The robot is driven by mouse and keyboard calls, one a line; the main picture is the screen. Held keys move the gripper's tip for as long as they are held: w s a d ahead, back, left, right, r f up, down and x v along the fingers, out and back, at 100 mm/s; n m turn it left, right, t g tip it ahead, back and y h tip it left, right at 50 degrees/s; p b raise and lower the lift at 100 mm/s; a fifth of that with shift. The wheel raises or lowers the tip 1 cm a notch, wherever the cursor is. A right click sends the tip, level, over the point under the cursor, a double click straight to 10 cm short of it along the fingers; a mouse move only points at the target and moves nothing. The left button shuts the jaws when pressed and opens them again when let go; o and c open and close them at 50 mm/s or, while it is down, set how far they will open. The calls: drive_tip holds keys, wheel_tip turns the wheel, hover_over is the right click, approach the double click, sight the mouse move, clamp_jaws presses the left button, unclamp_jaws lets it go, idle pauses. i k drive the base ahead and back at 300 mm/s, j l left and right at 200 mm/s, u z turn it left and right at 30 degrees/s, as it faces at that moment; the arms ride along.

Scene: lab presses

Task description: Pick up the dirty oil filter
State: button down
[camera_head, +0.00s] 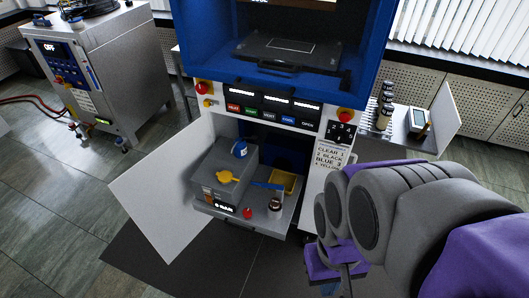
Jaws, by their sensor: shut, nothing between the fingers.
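An open compartment under the blue press holds a grey unit on a pulled-out shelf (262,222). A small blue cylinder (239,149) stands on top of the grey unit (213,170). A small dark and pale cylinder (275,205) stands at the shelf's front right. I cannot tell for certain which is the dirty oil filter. My gripper (345,284) is at the lower edge, right of the shelf and apart from it. It is shut and empty, partly hidden by my arm and cut off by the frame.
The white door (158,192) stands open on the left. A yellow cap (228,177), a red knob (247,213), a blue handle (267,185) and a yellow tray (283,182) crowd the compartment. A white panel (327,165) bounds its right. The floor in front is clear.

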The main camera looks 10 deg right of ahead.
sight(276, 203)
drive_tip(key=i+l+u, duration=0.1)
drive_tip(key=i, duration=0.35)
drive_tip(key=i+l+z, duration=0.25)
drive_tip(key=l+z, duration=0.25)
drive_tip(key=i+l+z, duration=0.25)
drive_tip(key=z, duration=0.25)
drive_tip(key=i, duration=0.1)
